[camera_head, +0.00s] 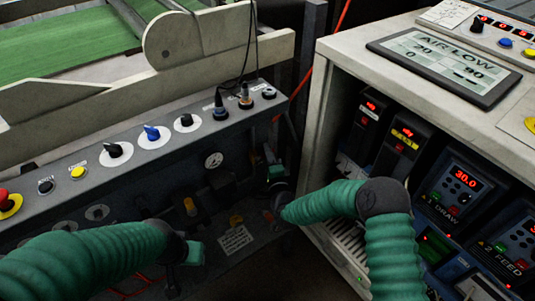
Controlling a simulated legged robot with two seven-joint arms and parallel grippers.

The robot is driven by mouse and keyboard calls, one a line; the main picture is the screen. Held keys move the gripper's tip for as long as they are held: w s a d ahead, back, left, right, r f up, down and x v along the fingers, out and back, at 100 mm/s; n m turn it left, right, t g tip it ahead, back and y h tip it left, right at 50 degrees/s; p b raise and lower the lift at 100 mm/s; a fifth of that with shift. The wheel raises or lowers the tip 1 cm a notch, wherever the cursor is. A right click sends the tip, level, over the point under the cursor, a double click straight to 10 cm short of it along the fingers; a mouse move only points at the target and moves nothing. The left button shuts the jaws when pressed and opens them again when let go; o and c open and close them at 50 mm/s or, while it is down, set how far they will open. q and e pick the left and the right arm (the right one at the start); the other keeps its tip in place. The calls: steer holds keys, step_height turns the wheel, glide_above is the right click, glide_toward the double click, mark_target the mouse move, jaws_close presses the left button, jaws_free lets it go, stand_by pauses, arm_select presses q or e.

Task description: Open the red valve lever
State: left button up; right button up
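A small red piece (268,216), which looks like the red valve lever, is low in the dark recess under the grey control panel. My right gripper (274,209) is at the end of the green sleeved arm coming from the right, right beside this red piece. I cannot tell whether they touch. Its fingers are dark and small, and their opening is unclear. My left arm (95,262) comes in from the lower left, and its wrist is below the panel, well left of the red piece. The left gripper's fingers are not clear against the dark background.
The panel (135,132) has several knobs and a red mushroom button (8,201). A cabinet with an AIR LOW screen (443,66) and drive units (463,190) stands close on the right.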

jaws_close()
steer(key=shift+s+f, duration=0.1)
steer(key=shift+f, duration=0.15)
stand_by(0.8)
